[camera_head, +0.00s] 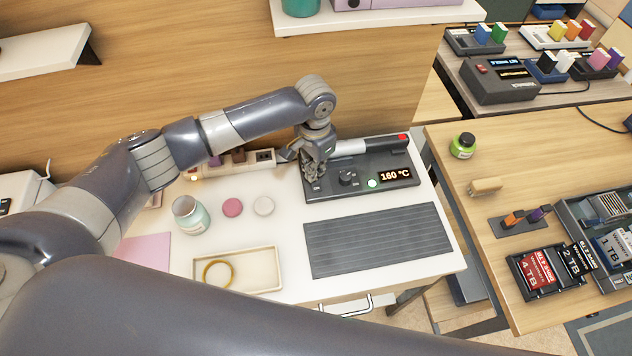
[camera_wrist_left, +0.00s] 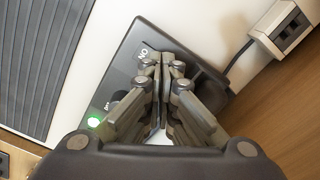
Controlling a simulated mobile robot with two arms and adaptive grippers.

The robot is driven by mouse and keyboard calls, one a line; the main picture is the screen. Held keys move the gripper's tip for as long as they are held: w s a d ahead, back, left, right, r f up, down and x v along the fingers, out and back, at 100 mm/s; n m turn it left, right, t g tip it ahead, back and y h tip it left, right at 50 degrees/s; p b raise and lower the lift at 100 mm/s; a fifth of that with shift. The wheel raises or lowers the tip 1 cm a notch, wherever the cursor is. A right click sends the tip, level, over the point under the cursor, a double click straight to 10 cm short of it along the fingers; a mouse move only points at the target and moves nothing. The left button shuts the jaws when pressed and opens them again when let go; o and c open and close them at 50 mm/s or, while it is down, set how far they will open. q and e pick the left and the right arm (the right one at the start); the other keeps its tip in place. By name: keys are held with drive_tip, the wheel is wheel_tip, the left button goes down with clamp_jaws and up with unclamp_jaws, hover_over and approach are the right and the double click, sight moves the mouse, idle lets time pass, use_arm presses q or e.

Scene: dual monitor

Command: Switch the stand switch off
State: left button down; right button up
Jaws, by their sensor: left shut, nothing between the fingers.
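The dark soldering stand (camera_head: 372,184) sits at the back right of the white desk. Its display reads 160 °C, and a green light (camera_head: 372,183) glows beside a black knob (camera_head: 346,177). A handle (camera_head: 362,146) lies along its back. My left gripper (camera_head: 314,178) is shut and empty over the left end of the stand, where the switch is hidden beneath the fingers. In the left wrist view the shut fingertips (camera_wrist_left: 162,60) are by the "ON" label (camera_wrist_left: 143,53), and the green light (camera_wrist_left: 94,122) is lit. My right gripper is not in view.
A grey ribbed mat (camera_head: 380,240) lies in front of the stand. A power strip (camera_head: 235,162) is left of it. A jar (camera_head: 190,215), two round discs and a tray (camera_head: 255,287) stand further left. A wooden table (camera_head: 500,280) is at right.

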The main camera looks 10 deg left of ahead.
use_arm(q)
drive_tip(key=shift+f, duration=0.3)
drive_tip(key=shift+f+b, duration=0.35)
drive_tip(key=shift+f, duration=0.3)
idle(0.3)
drive_tip(key=shift+s+f, duration=0.1)
drive_tip(key=shift+f, duration=0.15)
drive_tip(key=shift+r+p, duration=0.8)
drive_tip(key=shift+p, duration=0.15)
wheel_tip(320, 180, up, 6)
drive_tip(key=p, duration=0.6)
drive_tip(key=shift+f, duration=0.3)
